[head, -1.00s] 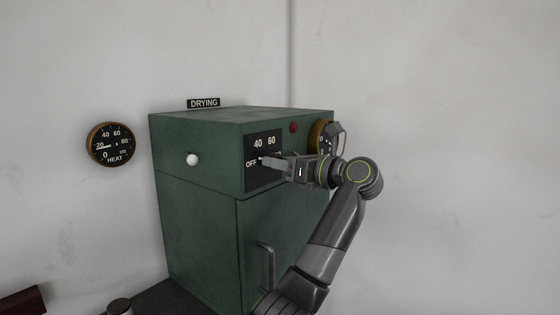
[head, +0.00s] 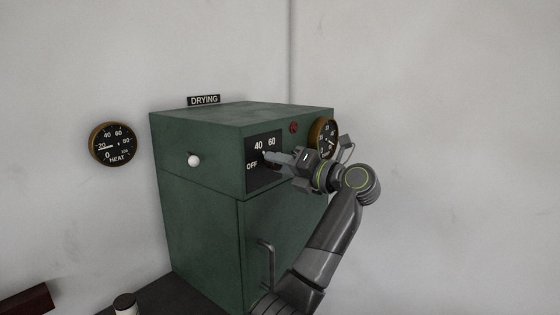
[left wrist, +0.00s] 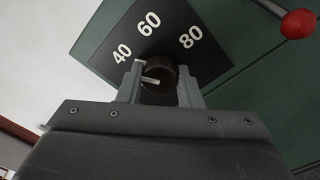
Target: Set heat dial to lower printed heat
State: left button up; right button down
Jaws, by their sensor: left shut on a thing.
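The heat dial is a dark round knob (left wrist: 160,72) with a white pointer line, on a black plate (head: 250,178) printed OFF, 40 and 60; the left wrist view also shows 80 on the plate (left wrist: 172,22). My left gripper (head: 272,157) is shut on the knob, one finger on each side. In the left wrist view the pointer aims left, a little below the 40 mark. OFF is out of sight there. In the head view the gripper hides most of the knob and the 80. My right gripper is not in view.
The plate is on a green cabinet (head: 200,225) with a DRYING sign (head: 204,100), a red button (head: 293,128), a door handle (head: 268,262) and a white side knob (head: 194,160). A HEAT gauge (head: 112,145) hangs on the wall. Another gauge (head: 325,135) is partly behind my wrist.

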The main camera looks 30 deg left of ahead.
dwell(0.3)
pick_arm(q)
jog(key=o, duration=1)
jog(key=d+b, duration=0.2)
jog(key=d, duration=0.3)
jog(key=d+b, duration=0.2)
jog(key=d, duration=0.4)
jog(key=s+d+b, duration=0.1)
jog(key=d+b, duration=0.1)
jog(key=d, duration=0.4)
jog(key=shift+d+f, duration=0.2)
jog(key=shift+d, duration=0.05)
